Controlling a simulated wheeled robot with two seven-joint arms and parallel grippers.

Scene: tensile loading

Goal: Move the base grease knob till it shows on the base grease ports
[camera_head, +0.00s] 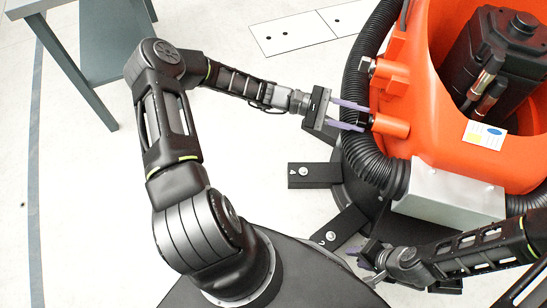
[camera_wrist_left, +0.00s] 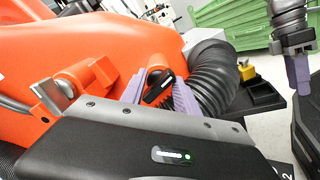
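The base grease knob (camera_wrist_left: 159,88) is a small black knob with a white bar, in front of the orange robot base in the left wrist view. In the head view the dark knob (camera_head: 363,119) is at the end of a short orange boss (camera_head: 391,126). My left gripper (camera_head: 365,117) has its purple fingers apart on either side of the knob; they also flank it in the left wrist view (camera_wrist_left: 159,96). Contact is not clear. My right gripper (camera_head: 366,262) is low at the right, away from the knob; its opening is not clear. I cannot make out the grease ports.
A thick black corrugated hose (camera_head: 372,165) curves close beside the knob. Black base feet (camera_head: 314,175) spread over the pale floor. A grey metal box (camera_head: 450,193) is below the orange base (camera_head: 425,95). A grey table (camera_head: 100,45) stands at upper left.

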